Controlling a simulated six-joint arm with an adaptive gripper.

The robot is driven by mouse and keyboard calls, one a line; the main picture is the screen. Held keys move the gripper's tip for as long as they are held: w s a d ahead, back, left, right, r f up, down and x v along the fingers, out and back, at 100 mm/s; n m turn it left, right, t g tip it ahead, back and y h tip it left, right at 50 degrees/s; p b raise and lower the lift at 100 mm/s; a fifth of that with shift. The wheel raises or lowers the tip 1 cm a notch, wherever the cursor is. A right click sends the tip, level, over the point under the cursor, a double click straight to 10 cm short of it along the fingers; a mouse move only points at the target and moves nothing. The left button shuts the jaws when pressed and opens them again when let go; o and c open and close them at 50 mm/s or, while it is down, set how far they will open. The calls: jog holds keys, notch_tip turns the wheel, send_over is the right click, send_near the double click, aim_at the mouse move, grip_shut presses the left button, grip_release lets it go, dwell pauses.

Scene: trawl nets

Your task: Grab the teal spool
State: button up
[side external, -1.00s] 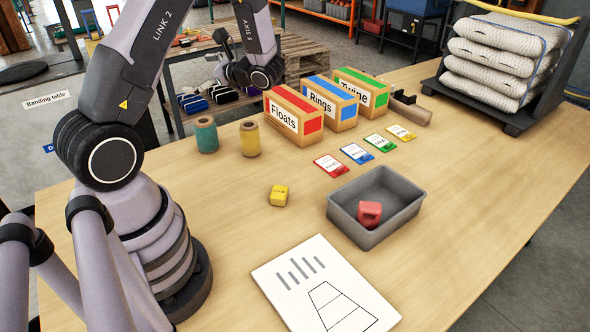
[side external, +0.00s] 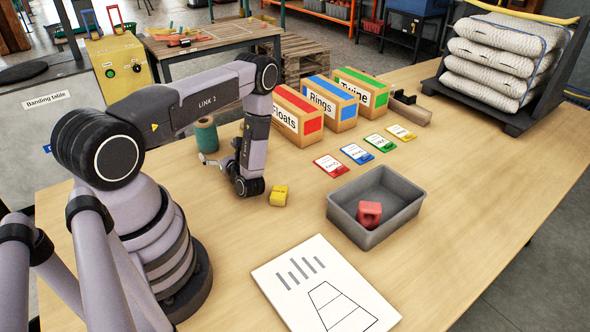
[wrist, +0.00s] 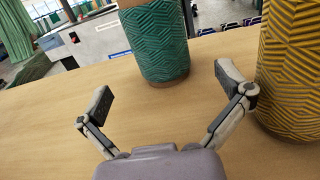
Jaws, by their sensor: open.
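The teal spool (side external: 205,135) stands upright on the wooden table, left of the red-striped Floats box. In the wrist view the teal spool (wrist: 155,45) stands ahead, beyond my open fingers and roughly centred between them. My gripper (wrist: 164,88) is open and empty, with its two fingers spread apart. In the side view my gripper (side external: 205,160) is low over the table, on the near side of the teal spool. A yellow spool (wrist: 292,70) stands close to the right finger in the wrist view; in the side view it is hidden behind my arm.
A yellow block (side external: 279,195) lies just right of my wrist. The Floats box (side external: 297,115), Rings box (side external: 330,103) and Twine box (side external: 361,93) stand behind. Several coloured cards lie before them.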

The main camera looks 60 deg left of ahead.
aim_at(207, 138)
jog(key=shift+a, duration=0.6)
jog(key=shift+s+a, duration=0.1)
jog(key=shift+a, duration=3.1)
jog(key=shift+c, duration=0.4)
jog(key=c, duration=1.2)
